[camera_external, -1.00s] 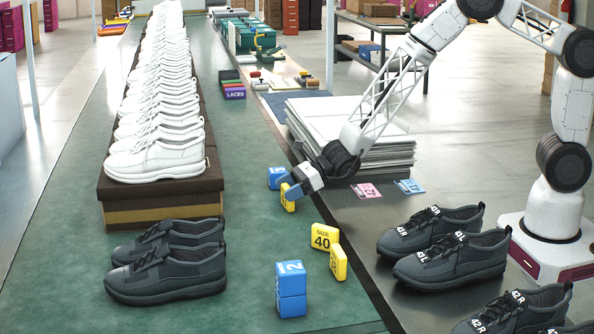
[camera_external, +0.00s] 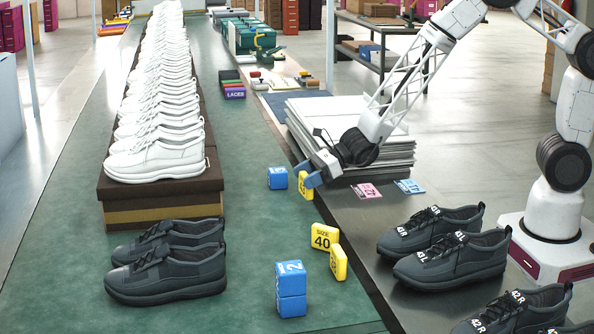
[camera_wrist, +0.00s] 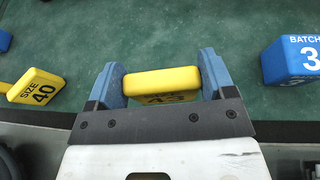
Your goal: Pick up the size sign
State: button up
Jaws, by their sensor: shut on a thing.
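My gripper (camera_external: 308,180) is shut on a yellow size sign (camera_external: 304,187), just right of a blue block near the green belt's right edge. In the wrist view my gripper (camera_wrist: 163,85) has its two blue fingers against the ends of the sign (camera_wrist: 162,80). Its printed face is partly hidden and looks like 43. Another yellow sign marked SIZE 40 (camera_external: 324,238) stands nearer the camera, with a third yellow sign (camera_external: 338,263) beside it. The SIZE 40 sign also shows in the wrist view (camera_wrist: 36,87). I cannot tell whether the held sign touches the belt.
A blue block (camera_external: 277,178) stands left of my gripper; a BATCH 3 block (camera_wrist: 292,62) shows at right in the wrist view. Two stacked blue blocks (camera_external: 290,288) stand in front. Dark shoes (camera_external: 165,272) stand left, and a paper stack (camera_external: 345,130) lies behind.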

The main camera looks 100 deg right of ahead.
aim_at(312, 192)
jog(key=s+a+r, duration=0.1)
jog(key=s+a, duration=0.2)
jog(key=s, duration=0.7)
jog(key=shift+s, duration=0.15)
dwell(0.4)
jog(key=s+a+n+y, duration=0.3)
jog(key=s+a, duration=0.1)
jog(key=a, duration=0.6)
jog(key=shift+s+r+g+y, duration=0.15)
jog(key=shift+s+g+y, duration=0.15)
jog(key=shift+g+y, duration=0.1)
jog(key=w, duration=0.5)
jog(key=w+d+f, duration=0.1)
jog(key=w, duration=0.4)
jog(key=w+d, duration=0.1)
jog(key=w, duration=0.4)
jog(key=shift+w+d+f, duration=0.2)
jog(key=shift+w, duration=0.2)
jog(key=shift+f, duration=1.8)
